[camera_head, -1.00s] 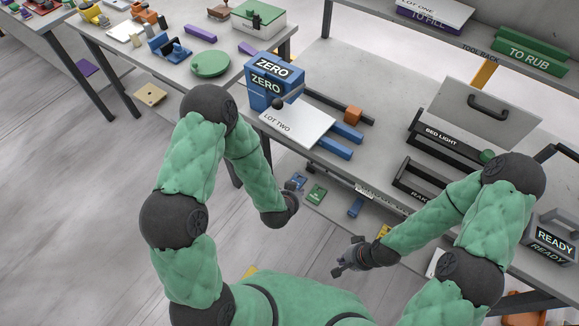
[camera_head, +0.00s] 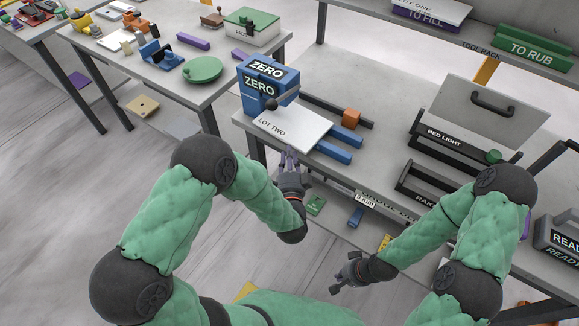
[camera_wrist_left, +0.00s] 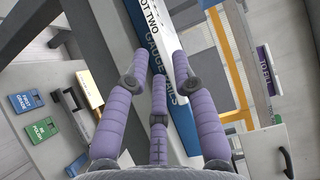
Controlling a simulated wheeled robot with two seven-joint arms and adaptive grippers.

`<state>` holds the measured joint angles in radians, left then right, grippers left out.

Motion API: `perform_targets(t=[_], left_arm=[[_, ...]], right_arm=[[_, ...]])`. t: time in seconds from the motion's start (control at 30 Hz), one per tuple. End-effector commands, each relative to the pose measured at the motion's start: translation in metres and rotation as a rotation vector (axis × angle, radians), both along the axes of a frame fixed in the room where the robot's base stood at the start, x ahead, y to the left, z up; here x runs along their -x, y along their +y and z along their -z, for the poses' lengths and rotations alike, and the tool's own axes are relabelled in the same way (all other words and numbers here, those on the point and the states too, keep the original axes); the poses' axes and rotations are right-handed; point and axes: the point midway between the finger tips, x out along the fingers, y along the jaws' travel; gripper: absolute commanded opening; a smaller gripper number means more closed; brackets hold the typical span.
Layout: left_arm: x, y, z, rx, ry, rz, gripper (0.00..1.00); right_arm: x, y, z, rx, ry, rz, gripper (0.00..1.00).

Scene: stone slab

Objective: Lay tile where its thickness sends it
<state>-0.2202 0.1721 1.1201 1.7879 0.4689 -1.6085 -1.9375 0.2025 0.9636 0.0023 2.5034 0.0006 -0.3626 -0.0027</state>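The white tile marked LOT TWO (camera_head: 288,130) lies flat on the blue rails (camera_head: 334,150), under the black round tip of the blue gauge marked ZERO (camera_head: 262,88). My left gripper (camera_head: 290,158) is at the tile's near edge, fingers pointing at it. In the left wrist view its purple fingers (camera_wrist_left: 160,75) are spread, with the tile (camera_wrist_left: 165,42) and the blue rail lettered GAUGE RAILS (camera_wrist_left: 182,122) just beyond. I cannot tell whether they touch the tile. My right gripper (camera_head: 343,283) is empty, low before the bench, fingers apart.
A black rack marked BED LIGHT (camera_head: 445,142) stands right of the gauge, with another black rack (camera_head: 425,185) in front. An orange block (camera_head: 351,117) sits on a dark bar behind the rails. TO FILL (camera_head: 425,14) and TO RUB (camera_head: 533,46) holders stand on the back shelf.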

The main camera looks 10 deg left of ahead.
Motion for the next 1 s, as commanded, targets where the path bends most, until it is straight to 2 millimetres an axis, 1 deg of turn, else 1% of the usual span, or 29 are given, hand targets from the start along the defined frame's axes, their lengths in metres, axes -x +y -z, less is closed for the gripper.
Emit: perform_targets(t=[0.03,0.2,0.4,0.6,0.87,0.97,1.0], left_arm=[[-0.009,0.004,0.002,0.001,-0.001,-0.005,0.26],[-0.036,0.011,0.003,0.001,0.0,-0.003,0.26],[-0.058,0.016,0.002,0.0,0.001,-0.001,0.26],[-0.067,0.019,0.001,0.001,0.002,0.0,0.26],[-0.068,0.019,0.001,0.001,0.002,0.0,0.26],[-0.068,0.019,0.001,0.001,0.002,0.0,0.01],[-0.068,0.019,0.001,0.001,0.002,0.001,0.0]], right_arm=[[0.0,0.0,0.005,0.0,0.0,0.0,0.0],[0.0,0.0,0.013,0.0,0.0,0.0,0.0],[0.0,0.0,0.019,0.0,0.0,0.0,0.0],[0.0,0.0,0.021,0.0,0.0,0.0,0.0],[0.0,0.0,0.02,0.0,0.0,0.0,0.0],[0.0,0.0,0.02,0.0,0.0,0.0,0.0],[0.0,0.0,0.02,0.0,0.0,0.0,0.0]])
